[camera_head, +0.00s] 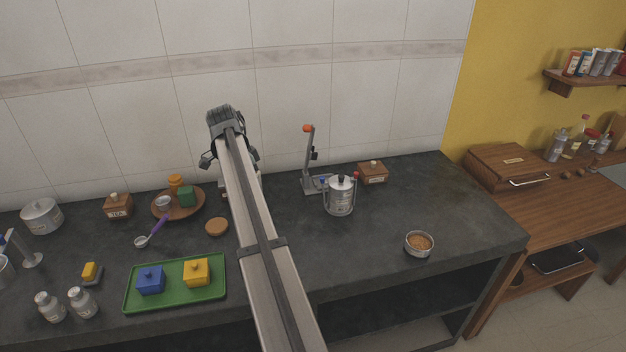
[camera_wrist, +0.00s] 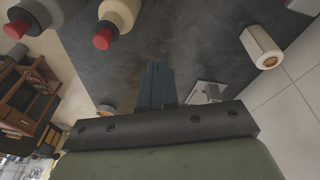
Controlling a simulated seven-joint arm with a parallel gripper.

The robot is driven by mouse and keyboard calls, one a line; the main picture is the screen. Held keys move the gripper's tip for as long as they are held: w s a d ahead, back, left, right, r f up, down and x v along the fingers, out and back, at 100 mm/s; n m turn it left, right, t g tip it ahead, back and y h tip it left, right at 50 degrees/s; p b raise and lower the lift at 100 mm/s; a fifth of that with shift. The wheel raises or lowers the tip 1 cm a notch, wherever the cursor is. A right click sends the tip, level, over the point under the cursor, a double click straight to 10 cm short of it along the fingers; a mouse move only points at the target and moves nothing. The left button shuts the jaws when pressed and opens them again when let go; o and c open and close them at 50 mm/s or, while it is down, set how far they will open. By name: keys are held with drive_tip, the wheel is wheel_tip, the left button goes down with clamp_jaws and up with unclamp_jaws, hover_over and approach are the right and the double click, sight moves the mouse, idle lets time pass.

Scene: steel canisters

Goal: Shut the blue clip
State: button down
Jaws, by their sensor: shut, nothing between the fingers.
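A steel canister (camera_head: 340,201) with a dark lid knob stands upright right of centre on the dark counter. A small blue clip (camera_head: 323,180) is at its upper left and a red clip (camera_head: 355,175) at its upper right. The picture is too small to tell whether the blue clip is open or shut. My gripper (camera_wrist: 155,68) shows in the wrist view with its dark fingers together and empty, apart from anything. In the head view my arm crosses the counter left of the canister and its fingers cannot be made out. The blue clip is not identifiable in the wrist view.
A grey stand with an orange top (camera_head: 308,129) rises close behind the canister's left. A wooden box (camera_head: 373,173) is behind its right, and a bowl (camera_head: 419,244) is at front right. A green tray (camera_head: 133,298) is at front left. Two red-capped items (camera_wrist: 118,16) show in the wrist view.

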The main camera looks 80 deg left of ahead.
drive_tip(key=w+r+m+t+y, duration=0.1)
drive_tip(key=w+r+m+t, duration=0.2)
drive_tip(key=w+m+t, duration=0.55)
drive_tip(key=w+a+f+m+g, duration=0.2)
drive_tip(key=w+f, duration=0.4)
drive_tip(key=w, duration=0.3)
drive_tip(key=shift+w+a+f+m+g, duration=0.3)
drive_tip(key=shift+m+g, duration=0.15)
drive_tip(key=shift+m, duration=0.2)
drive_tip(key=shift+w+d+r, duration=0.1)
drive_tip(key=shift+w+r, duration=0.1)
drive_tip(key=shift+w, duration=0.7)
drive_tip(key=shift+s, duration=0.1)
